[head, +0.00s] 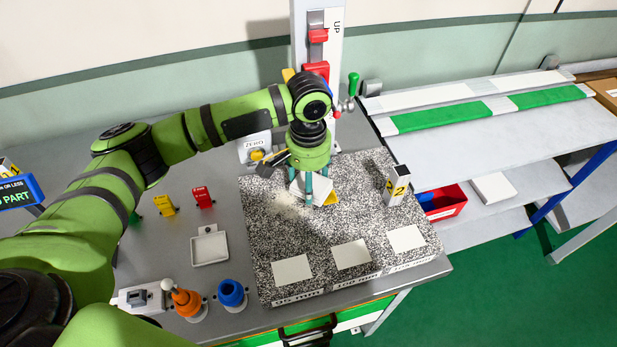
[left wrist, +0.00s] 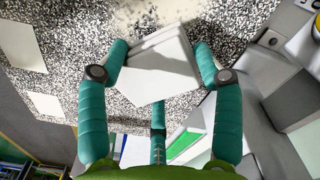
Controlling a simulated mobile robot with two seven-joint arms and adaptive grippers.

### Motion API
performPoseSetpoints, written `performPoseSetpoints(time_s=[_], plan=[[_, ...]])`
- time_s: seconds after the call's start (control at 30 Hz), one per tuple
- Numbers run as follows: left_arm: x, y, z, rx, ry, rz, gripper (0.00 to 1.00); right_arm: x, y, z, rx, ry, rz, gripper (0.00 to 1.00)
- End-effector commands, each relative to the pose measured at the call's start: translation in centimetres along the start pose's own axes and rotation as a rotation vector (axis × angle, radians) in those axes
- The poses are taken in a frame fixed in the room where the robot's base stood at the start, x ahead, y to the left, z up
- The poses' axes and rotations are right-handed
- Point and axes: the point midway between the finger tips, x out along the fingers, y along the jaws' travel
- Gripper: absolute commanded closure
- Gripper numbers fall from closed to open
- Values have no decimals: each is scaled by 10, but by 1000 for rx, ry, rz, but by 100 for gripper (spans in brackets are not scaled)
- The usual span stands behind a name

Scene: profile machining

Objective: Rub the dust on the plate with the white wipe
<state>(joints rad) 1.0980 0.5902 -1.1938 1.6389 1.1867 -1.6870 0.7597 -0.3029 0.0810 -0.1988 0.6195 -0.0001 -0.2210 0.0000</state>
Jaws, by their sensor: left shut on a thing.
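The plate (head: 340,225) is a speckled black-and-white slab on the grey bench; it also fills the upper part of the left wrist view (left wrist: 80,40). A pale dust patch (head: 288,206) lies on its left part, and pale dust shows at the top of the left wrist view (left wrist: 172,10). My left gripper (head: 311,194) points down over the plate, just right of the dust. Its teal fingers are shut on the folded white wipe (left wrist: 155,68), also visible in the head view (head: 298,188). I cannot tell whether the wipe touches the plate. My right gripper is out of view.
A block marked 2 (head: 398,184) stands on the plate's right part. A yellow thing (head: 331,198) is partly hidden behind the gripper. White squares (head: 351,254) line the front. A column (head: 318,60) rises behind. A white tray (head: 209,247) and blue holder (head: 231,293) stand left.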

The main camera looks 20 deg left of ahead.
Motion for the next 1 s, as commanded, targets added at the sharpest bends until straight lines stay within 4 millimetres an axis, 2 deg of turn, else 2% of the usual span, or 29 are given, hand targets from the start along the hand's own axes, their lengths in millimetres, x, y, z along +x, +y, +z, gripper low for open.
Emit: performPoseSetpoints(time_s=[0.87,1.0], plan=[[18,0,0,0,-1,0,60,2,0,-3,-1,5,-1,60],[16,-2,2,0,-1,0,60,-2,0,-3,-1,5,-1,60]])
